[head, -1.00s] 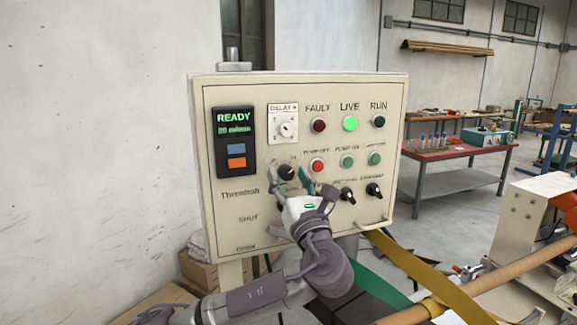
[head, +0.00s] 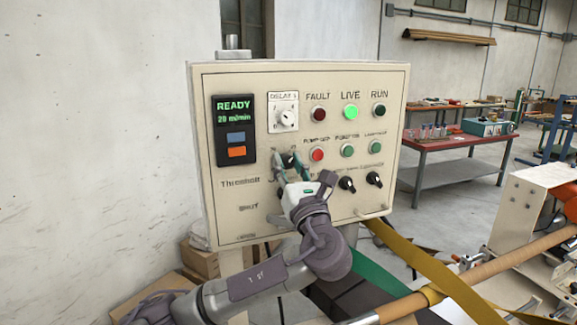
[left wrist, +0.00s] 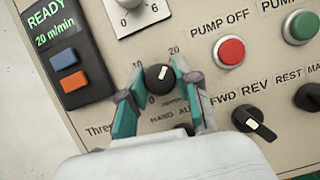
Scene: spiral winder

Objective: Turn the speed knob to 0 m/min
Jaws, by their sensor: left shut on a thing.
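The speed knob (left wrist: 160,79) is a black round knob with a white pointer line, on the beige control panel (head: 232,205). In the left wrist view its line points up and slightly right, and a "20" mark is at the upper right. My left gripper (left wrist: 159,74) has one finger on each side of the knob and is shut on it. In the head view the knob (head: 289,159) is partly hidden by the fingers. The black display (left wrist: 56,32) reads READY, 20 m/min. My right gripper is not in view.
A delay dial (head: 285,117) is just above the knob. Red, green and dark buttons sit to the right, with the lit green LIVE lamp (head: 351,112). Two black selector switches (head: 347,184) are close at lower right. A red table (head: 470,141) stands behind.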

